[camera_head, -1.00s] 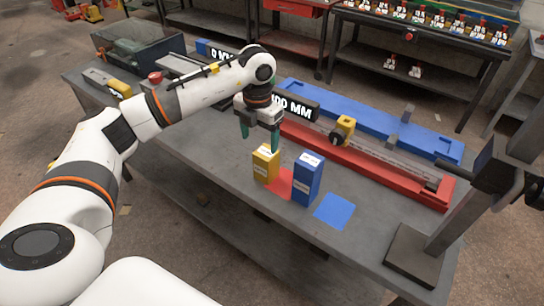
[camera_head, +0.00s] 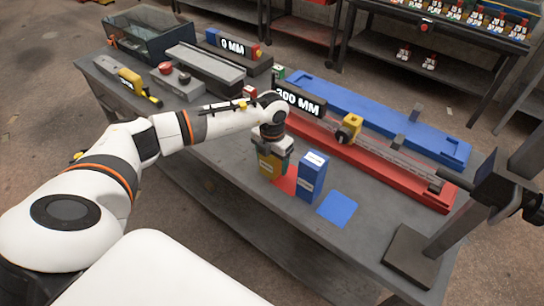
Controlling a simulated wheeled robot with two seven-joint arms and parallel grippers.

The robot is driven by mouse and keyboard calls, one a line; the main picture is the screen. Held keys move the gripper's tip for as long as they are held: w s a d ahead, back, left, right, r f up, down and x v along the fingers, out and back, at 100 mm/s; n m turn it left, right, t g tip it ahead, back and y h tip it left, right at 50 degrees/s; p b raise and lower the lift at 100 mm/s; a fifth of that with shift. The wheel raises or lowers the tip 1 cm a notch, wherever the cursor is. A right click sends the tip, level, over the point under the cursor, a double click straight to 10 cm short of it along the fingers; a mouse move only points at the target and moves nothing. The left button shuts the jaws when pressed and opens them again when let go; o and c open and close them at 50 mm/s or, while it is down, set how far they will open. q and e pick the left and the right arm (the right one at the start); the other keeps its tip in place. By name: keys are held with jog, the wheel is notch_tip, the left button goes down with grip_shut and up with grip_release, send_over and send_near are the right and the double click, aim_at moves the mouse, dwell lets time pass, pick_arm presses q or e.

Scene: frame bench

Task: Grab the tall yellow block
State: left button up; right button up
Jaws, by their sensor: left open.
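The yellow block (camera_head: 267,169) stands upright on the grey bench, at the left end of a red patch. My left gripper (camera_head: 272,155) is open and low over it, pointing down. A dark green finger shows at the block's right side, and the gripper covers the block's top. Whether the fingers touch the block I cannot tell. A taller blue block (camera_head: 311,178) stands just to the right, with a white label on top. My right gripper is not in view.
The red patch (camera_head: 287,180) and a blue patch (camera_head: 338,208) lie on the bench. Behind is a red rail (camera_head: 385,180) with a yellow slider (camera_head: 348,128) and a blue tray (camera_head: 380,117). A dark post on a base plate (camera_head: 408,257) stands at right.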

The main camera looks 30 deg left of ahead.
pick_arm(q)
jog(key=shift+f, duration=0.3)
jog(key=shift+w+r, duration=0.1)
jog(key=c, duration=1.4)
